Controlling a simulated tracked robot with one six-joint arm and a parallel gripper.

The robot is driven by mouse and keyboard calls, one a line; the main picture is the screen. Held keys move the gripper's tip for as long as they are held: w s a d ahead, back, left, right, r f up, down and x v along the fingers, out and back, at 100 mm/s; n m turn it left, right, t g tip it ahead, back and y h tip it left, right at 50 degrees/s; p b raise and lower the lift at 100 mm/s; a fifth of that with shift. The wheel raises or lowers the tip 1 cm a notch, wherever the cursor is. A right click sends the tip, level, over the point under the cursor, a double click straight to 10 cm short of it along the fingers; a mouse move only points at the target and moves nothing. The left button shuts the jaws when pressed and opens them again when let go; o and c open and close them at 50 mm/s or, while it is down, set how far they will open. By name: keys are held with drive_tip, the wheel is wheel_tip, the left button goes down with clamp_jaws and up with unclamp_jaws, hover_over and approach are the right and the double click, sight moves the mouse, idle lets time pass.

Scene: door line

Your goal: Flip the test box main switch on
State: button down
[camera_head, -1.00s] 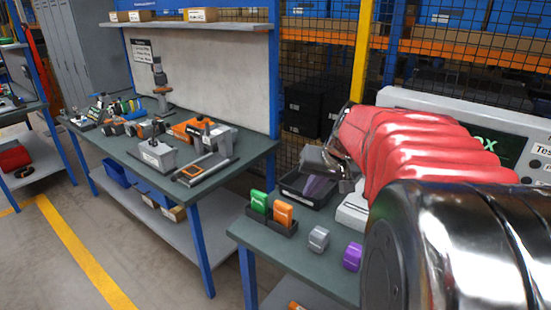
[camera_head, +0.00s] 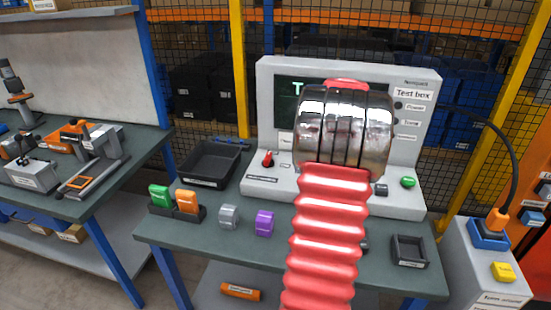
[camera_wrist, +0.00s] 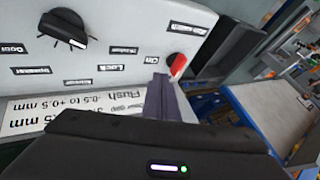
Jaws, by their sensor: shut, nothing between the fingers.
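The test box (camera_head: 345,75) is a pale grey console with a dark screen, standing at the back of the bench. Its main switch (camera_head: 268,159) is a small red-tipped lever at the left of its lower part. In the wrist view the main switch (camera_wrist: 178,65) sits on the pale panel beside an "On" label and near a "Main switch" label. My gripper (camera_wrist: 160,82) is shut and empty, its fingertips close beside the lever; I cannot tell whether they touch it. In the head view my arm hides the gripper and part of the box.
A black selector knob (camera_wrist: 63,28) is on the same panel. A black tray (camera_head: 212,163) stands left of the box. Green and orange blocks (camera_head: 187,200) stand in a holder, with grey and purple pieces beside them. A small dark bin (camera_head: 408,250) sits at the right front.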

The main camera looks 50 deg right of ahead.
drive_tip(key=shift+f, duration=0.1)
approach(271, 163)
drive_tip(key=f, duration=0.1)
drive_tip(key=d+f, duration=0.2)
drive_tip(key=shift+s+f, duration=0.3)
drive_tip(key=shift+s, duration=0.1)
drive_tip(key=w, duration=0.1)
drive_tip(key=w+a, duration=0.1)
drive_tip(key=w, duration=0.1)
drive_tip(key=shift+a, duration=0.1)
drive_tip(key=shift+w+a, duration=0.15)
drive_tip(key=shift+w, duration=0.15)
drive_tip(key=shift+s, duration=0.15)
